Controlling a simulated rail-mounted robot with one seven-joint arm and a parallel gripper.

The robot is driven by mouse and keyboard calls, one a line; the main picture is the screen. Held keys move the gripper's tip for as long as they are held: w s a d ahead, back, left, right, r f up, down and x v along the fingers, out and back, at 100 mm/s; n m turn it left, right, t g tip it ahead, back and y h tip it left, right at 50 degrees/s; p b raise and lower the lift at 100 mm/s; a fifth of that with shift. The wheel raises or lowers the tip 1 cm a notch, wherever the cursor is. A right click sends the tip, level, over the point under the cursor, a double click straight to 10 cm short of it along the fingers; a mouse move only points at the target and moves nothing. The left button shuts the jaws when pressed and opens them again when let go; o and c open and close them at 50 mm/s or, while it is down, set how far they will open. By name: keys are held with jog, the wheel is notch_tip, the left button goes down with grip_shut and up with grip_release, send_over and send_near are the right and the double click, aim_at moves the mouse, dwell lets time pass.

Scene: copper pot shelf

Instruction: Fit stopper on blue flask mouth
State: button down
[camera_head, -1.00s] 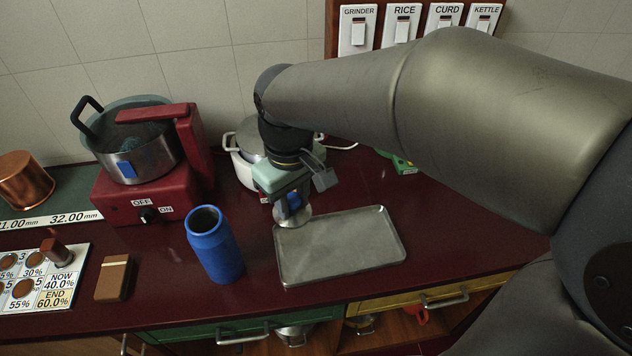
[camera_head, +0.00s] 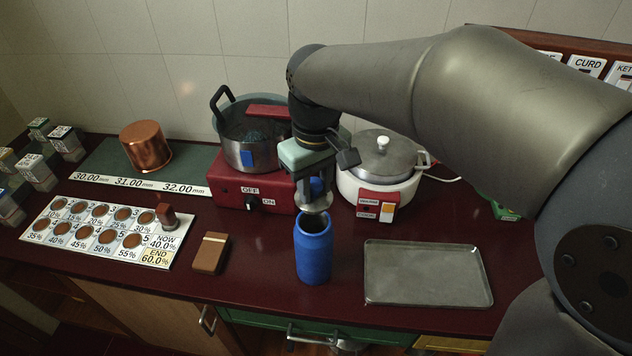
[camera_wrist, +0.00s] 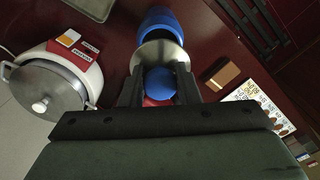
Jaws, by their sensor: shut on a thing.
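The blue flask (camera_head: 313,252) stands upright on the dark red counter, its dark open mouth facing up. My gripper (camera_head: 314,194) is shut on the stopper (camera_head: 318,204), which has a metal disc and a blue knob. The stopper is above the flask's mouth in the head view, close to its rear rim; I cannot tell if they touch. In the wrist view, the stopper's blue knob (camera_wrist: 160,84) sits between my fingers, and its metal disc (camera_wrist: 160,54) partly covers the blue flask (camera_wrist: 160,20).
A metal tray (camera_head: 427,273) lies right of the flask. A white cooker (camera_head: 380,183) and a red burner with a pot (camera_head: 252,135) stand behind. A brown box (camera_head: 211,253) and a percentage board (camera_head: 90,238) lie to the left.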

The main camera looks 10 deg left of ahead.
aim_at(315, 196)
jog(key=shift+f+b, duration=1.55)
jog(key=shift+f, duration=0.6)
jog(key=shift+f, duration=0.1)
dwell(0.6)
jog(key=shift+f+b, duration=0.3)
jog(key=shift+f, duration=0.2)
jog(key=shift+f, duration=0.2)
dwell(0.9)
jog(key=shift+f+b, duration=0.35)
jog(key=shift+f, duration=0.2)
dwell(0.4)
jog(key=c, duration=1)
grip_release()
notch_tip(315, 196, up, 17)
jog(key=shift+r, duration=0.2)
